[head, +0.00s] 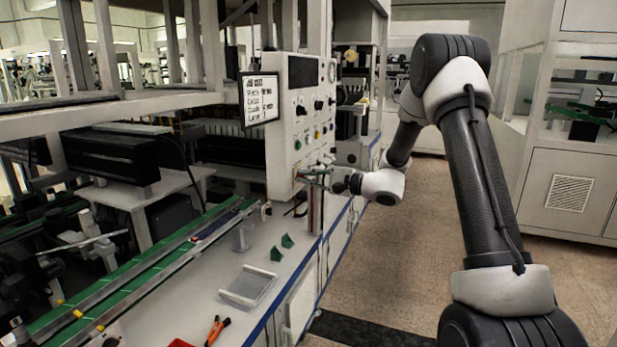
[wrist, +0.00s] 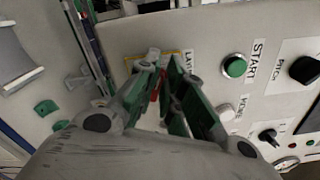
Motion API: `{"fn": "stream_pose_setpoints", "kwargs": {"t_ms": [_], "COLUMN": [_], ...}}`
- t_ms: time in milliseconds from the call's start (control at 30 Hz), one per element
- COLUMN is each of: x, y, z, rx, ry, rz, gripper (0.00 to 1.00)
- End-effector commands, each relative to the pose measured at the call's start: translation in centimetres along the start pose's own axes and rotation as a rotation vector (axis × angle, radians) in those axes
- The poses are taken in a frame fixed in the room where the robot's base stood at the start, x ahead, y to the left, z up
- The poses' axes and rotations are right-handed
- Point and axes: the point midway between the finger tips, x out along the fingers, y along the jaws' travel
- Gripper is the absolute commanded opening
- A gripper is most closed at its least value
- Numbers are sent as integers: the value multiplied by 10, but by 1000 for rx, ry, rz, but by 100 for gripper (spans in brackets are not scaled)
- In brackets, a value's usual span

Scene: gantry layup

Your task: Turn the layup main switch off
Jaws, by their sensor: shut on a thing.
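The white control panel (head: 284,150) stands at the end of the bench and fills much of the wrist view (wrist: 215,35). The main switch (wrist: 155,88), a small red part on a yellow-edged plate, is low on the panel, beside a partly hidden label starting "LA". My gripper (head: 313,175) is at the panel's lower part. In the wrist view my gripper (wrist: 162,72) has its green-padded fingers on either side of the red part, shut on it. The fingers hide most of the switch, so its exact turn angle cannot be told.
A green START button (wrist: 234,66) and a black PITCH knob (wrist: 305,69) sit right of the switch. A display (head: 260,98) is fixed on the panel's left. Green wedges (head: 282,247), a clear tray (head: 248,287) and orange-handled pliers (head: 217,329) lie on the bench. The aisle floor is clear.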

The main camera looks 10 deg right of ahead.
Motion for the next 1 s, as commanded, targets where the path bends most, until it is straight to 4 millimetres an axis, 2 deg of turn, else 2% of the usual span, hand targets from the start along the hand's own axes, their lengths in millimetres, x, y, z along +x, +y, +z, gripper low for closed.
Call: {"fn": "stream_pose_setpoints", "kwargs": {"t_ms": [200,500,1000], "x": [0,0,-1], "y": [4,8,10], "z": [0,-1,-2], "rx": [-181,-362,-447], "ry": [0,0,0], "rz": [2,2,3], "gripper": [0,0,0]}}
